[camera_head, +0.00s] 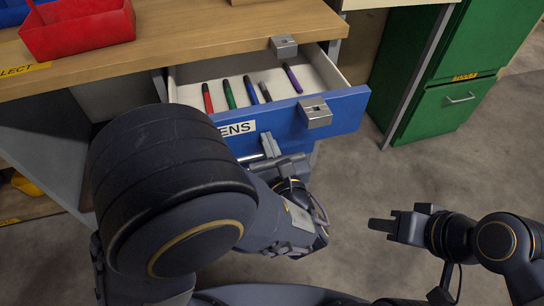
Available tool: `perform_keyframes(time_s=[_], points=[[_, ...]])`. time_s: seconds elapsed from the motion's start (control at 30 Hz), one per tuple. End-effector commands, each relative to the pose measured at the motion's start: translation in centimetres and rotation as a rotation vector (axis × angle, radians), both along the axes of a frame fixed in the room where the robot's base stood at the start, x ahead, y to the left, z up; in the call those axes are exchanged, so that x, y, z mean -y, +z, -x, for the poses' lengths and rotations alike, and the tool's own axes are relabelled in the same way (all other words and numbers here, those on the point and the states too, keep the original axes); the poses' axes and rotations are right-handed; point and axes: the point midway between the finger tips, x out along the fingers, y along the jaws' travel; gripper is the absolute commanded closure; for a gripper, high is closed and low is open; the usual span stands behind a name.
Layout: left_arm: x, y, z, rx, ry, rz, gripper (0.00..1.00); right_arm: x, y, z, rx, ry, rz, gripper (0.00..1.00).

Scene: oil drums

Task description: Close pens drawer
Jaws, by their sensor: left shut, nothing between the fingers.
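The pens drawer (346,108) has a blue front and stands open below the wooden worktop. A white label (238,129) on it reads "ENS", its left end hidden by my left arm. Several pens (250,91) in red, green, blue, dark and purple lie inside. A grey metal latch block (315,113) sits on the drawer front, and a matching block (284,46) is on the worktop edge. My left gripper (270,147) is shut and empty, close to the lower drawer front; I cannot tell if it touches. My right gripper (384,225) is over the floor, away from the drawer.
The wooden worktop (190,40) carries a red bin (85,32) at the upper left. A green cabinet (450,105) with a handle stands at the right behind a grey table leg. The concrete floor (380,175) between them is clear.

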Motion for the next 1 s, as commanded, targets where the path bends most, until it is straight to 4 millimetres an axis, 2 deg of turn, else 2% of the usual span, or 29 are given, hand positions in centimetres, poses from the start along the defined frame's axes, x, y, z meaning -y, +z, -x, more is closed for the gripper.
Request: perform_keyframes(time_s=[0.1,0.5,0.7,1.0], points=[[-0.9,0.1,-3.3,0.0,0.008,0.0,1.0,0.0,0.4,0.0,0.0,0.0,0.0,0.66],[-3.9,-0.1,-13.4,0.001,0.006,0.0,1.0,0.0,0.4,0.0,0.0,0.0,0.0,0.66],[-5.0,-0.1,-17.0,0.001,0.003,0.0,1.0,0.0,0.2,0.0,0.0,0.0,0.0,0.66],[-5.8,-0.1,-19.6,0.0,0.001,0.0,1.0,0.0,0.1,0.0,0.0,0.0,0.0,0.66]])
